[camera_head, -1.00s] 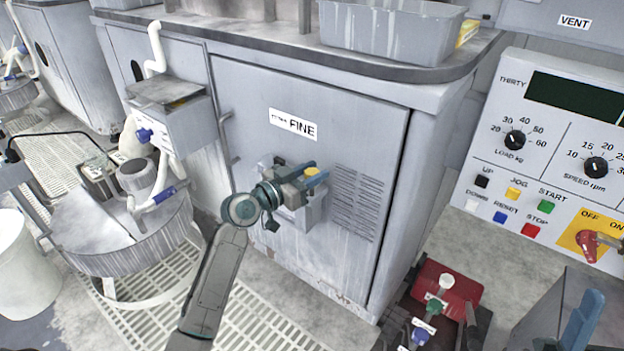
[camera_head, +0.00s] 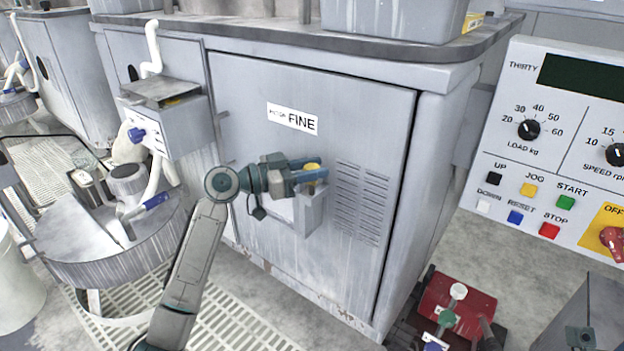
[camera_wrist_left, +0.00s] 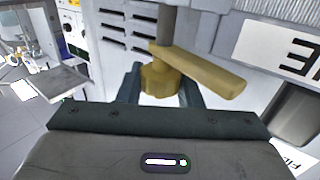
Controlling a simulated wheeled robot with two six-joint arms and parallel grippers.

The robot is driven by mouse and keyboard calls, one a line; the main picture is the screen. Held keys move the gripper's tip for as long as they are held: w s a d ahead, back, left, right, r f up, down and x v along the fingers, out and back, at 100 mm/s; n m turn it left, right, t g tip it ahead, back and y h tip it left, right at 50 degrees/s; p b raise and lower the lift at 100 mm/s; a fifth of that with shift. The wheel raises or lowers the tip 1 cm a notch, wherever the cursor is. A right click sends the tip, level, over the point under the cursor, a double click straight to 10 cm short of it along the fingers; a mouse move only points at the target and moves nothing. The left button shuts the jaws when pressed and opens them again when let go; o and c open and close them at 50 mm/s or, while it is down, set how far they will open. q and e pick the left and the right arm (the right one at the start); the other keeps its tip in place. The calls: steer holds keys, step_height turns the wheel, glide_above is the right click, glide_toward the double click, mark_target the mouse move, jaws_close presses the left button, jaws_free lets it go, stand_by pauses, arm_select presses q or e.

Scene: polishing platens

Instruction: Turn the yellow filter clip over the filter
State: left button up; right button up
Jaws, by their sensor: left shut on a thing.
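The yellow filter clip (camera_wrist_left: 160,80) shows in the left wrist view as a round hub with a flat lever (camera_wrist_left: 208,70) reaching right in the picture. My left gripper (camera_head: 312,172) is shut on the hub, with one dark finger at each side. In the head view only a little of the yellow clip (camera_head: 314,178) shows between the fingers, above a grey box-shaped holder (camera_head: 312,210) on the cabinet door. A grey post (camera_wrist_left: 166,24) meets the clip in the wrist view. I cannot make out the filter clearly. My right gripper is not in view.
The grey cabinet door (camera_head: 270,85) carries a FINE label and louvres right of the clip. A control panel (camera_head: 560,130) stands at right. A red box with bottles (camera_head: 455,305) is on the floor at lower right. A round drum (camera_head: 110,240) stands at left.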

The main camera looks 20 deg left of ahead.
arm_select(q)
steer(key=shift+m+g+b, duration=0.3)
steer(key=shift+g+b, duration=0.05)
steer(key=shift+g, duration=0.05)
steer(key=o, duration=0.9)
steer(key=shift+o, duration=0.2)
steer(key=p+v, duration=0.1)
steer(key=v, duration=0.9)
steer(key=shift+s+a+f, duration=0.15)
steer(key=shift+a+f, duration=0.05)
steer(key=shift+a, duration=0.2)
